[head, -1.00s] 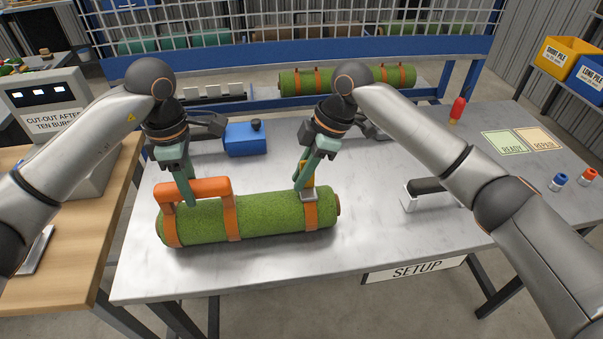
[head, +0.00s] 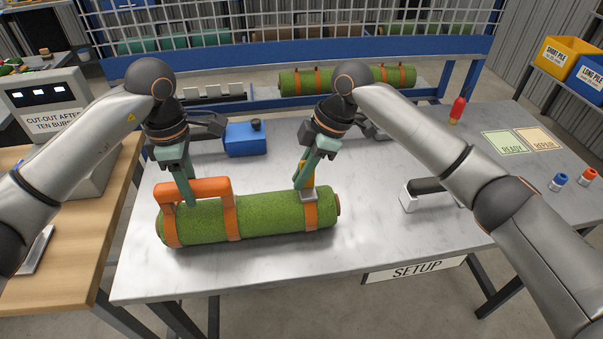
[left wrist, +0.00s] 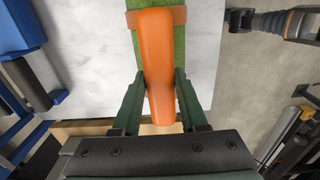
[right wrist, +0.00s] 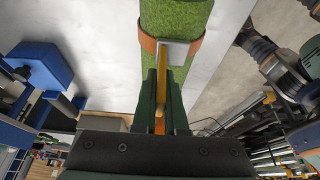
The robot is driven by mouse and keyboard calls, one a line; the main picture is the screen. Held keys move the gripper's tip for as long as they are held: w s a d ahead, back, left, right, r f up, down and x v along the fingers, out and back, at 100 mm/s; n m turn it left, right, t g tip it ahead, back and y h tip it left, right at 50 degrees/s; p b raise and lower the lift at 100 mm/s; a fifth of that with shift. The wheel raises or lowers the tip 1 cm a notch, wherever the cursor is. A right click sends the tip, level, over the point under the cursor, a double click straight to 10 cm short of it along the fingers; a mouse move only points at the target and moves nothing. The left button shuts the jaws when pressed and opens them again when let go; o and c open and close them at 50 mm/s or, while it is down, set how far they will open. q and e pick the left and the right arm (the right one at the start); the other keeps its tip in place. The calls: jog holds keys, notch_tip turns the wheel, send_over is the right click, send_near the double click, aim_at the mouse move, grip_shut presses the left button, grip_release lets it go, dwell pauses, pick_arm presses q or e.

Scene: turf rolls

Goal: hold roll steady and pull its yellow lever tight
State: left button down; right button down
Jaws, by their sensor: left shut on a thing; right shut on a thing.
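A green turf roll (head: 275,212) with orange straps lies on the grey table, its length running left to right. An orange handle (head: 205,186) arches over its left part. My left gripper (head: 187,200) is shut on the handle, which also shows between the fingers in the left wrist view (left wrist: 157,70). A yellow lever (right wrist: 160,90) stands up from a metal buckle (right wrist: 172,53) on the right strap. My right gripper (head: 302,184) is shut on the lever; its fingers hide part of the lever in the head view.
A blue box with a black knob (head: 246,140) stands behind the roll. A black-handled tool (head: 432,190) lies to the right. Green and orange cards (head: 503,142) and a red-topped object (head: 457,110) are further right. The table front is clear.

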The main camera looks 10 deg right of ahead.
jog(key=shift+s, duration=0.1)
dwell(0.6)
jog(key=t, duration=0.2)
jog(key=s+n+t, duration=0.1)
jog(key=t, duration=0.1)
jog(key=shift+s+d+f, duration=0.1)
jog(key=shift+s+f, duration=0.1)
jog(key=shift+s+f+n+t, duration=0.2)
jog(key=shift+s+t, duration=0.05)
jog(key=shift+t, duration=0.85)
jog(key=shift+s+f+n+t, duration=0.2)
jog(key=shift+t, duration=0.9)
jog(key=shift+y, duration=0.3)
jog(key=c, duration=1)
grip_release()
jog(key=shift+o, duration=0.2)
jog(key=shift+s, duration=0.1)
